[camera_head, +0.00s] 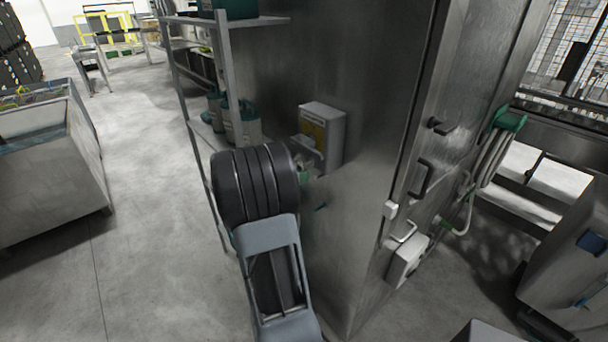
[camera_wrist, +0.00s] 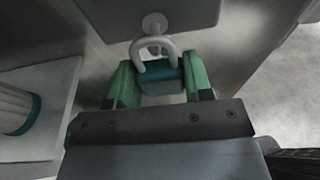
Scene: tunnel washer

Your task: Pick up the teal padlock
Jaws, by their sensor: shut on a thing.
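The teal padlock (camera_wrist: 160,72) shows in the wrist view, with a pale U-shaped shackle above a teal body. My gripper (camera_wrist: 160,82) is shut on the body, with one green finger on each side. The shackle overlaps a pale round peg on the grey surface behind it. I cannot tell whether it still hangs on the peg. In the head view my arm hides most of the gripper and the padlock. Only a bit of green finger shows beside the steel panel, below a white-and-yellow box (camera_head: 335,128).
A tall steel cabinet (camera_head: 365,230) stands close in front of my arm. A metal shelf (camera_head: 228,22) with teal-lidded containers (camera_head: 243,128) is left of it. A grey bin (camera_head: 55,165) stands at far left. The floor (camera_head: 145,200) between is clear.

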